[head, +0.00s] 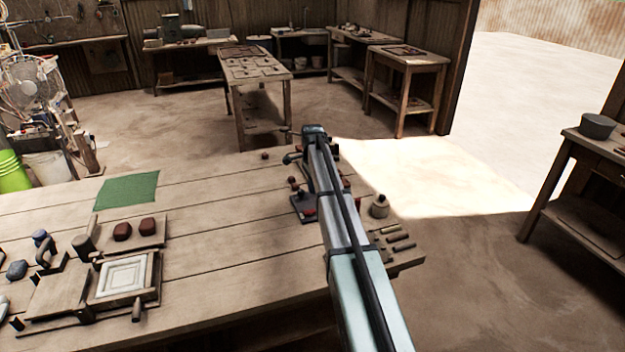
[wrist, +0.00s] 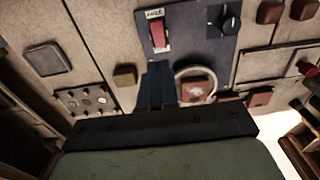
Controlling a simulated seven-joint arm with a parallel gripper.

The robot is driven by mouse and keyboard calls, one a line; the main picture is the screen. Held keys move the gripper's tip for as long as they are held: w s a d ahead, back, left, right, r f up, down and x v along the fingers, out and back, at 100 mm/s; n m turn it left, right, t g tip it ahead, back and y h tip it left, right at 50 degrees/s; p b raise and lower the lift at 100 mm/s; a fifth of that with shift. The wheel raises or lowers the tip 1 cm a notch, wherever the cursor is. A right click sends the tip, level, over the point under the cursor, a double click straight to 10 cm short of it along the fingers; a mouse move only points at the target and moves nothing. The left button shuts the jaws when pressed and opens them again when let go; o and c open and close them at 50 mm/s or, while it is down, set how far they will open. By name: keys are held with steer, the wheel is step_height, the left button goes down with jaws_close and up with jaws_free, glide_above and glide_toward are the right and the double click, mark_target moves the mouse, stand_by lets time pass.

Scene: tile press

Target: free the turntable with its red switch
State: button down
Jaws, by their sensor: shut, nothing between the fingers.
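The red switch (wrist: 160,36) sits on a dark panel (wrist: 196,42) with a small white label above it, at the top middle of the wrist view.
A black knob (wrist: 230,21) is on the panel right of the switch. Reddish blocks, a yellowish block (wrist: 125,75) and a plate with several round pieces (wrist: 88,100) lie around.

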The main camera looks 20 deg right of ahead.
mark_target(313, 210)
step_height(313, 210, down, 8)
steer(key=shift+f, duration=0.1)
stand_by(0.4)
